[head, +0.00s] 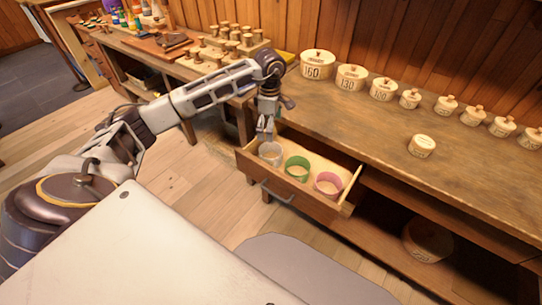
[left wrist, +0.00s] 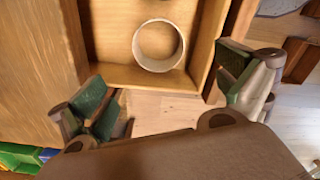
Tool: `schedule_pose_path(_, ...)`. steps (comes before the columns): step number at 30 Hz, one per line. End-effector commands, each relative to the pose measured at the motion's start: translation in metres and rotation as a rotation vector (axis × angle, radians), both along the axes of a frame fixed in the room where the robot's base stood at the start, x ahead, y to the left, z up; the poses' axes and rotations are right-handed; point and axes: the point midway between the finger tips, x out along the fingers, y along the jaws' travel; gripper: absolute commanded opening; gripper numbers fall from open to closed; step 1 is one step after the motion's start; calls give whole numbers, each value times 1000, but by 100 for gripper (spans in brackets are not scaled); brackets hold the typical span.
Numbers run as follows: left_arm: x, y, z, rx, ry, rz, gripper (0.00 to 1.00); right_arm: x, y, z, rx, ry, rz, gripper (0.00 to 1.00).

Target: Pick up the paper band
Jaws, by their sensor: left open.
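The paper band, a pale whitish ring (head: 270,159), stands in the open drawer (head: 290,200) at its left end. In the left wrist view the band (left wrist: 157,68) shows from above as a round open loop on the drawer floor. My left gripper (head: 266,132) hangs just above and behind the band. Its two green-padded fingers (left wrist: 172,92) are spread wide and empty, with the band beyond them near the top of the left wrist view. My right gripper is in neither view.
A green ring (head: 297,175) and a pink ring (head: 328,190) stand beside the band in the drawer. Lidded round boxes such as the 160 box (head: 317,70) line the bench (head: 370,130). Wooden spools (head: 235,38) stand at the back left. The drawer walls are close around the rings.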

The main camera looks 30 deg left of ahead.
Motion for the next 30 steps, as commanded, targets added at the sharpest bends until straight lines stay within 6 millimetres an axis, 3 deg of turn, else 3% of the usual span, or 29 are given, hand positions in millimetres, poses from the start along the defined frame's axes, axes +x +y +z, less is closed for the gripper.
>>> schedule_pose_path(8, -1, 0, -11, -2, 3, 0, 100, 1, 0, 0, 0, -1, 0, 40)
schedule_pose_path(24, 0, 0, -77, -3, 3, 0, 100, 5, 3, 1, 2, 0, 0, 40)
schedule_pose_path(30, 0, 0, -86, -2, 0, 0, 100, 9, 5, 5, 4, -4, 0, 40)
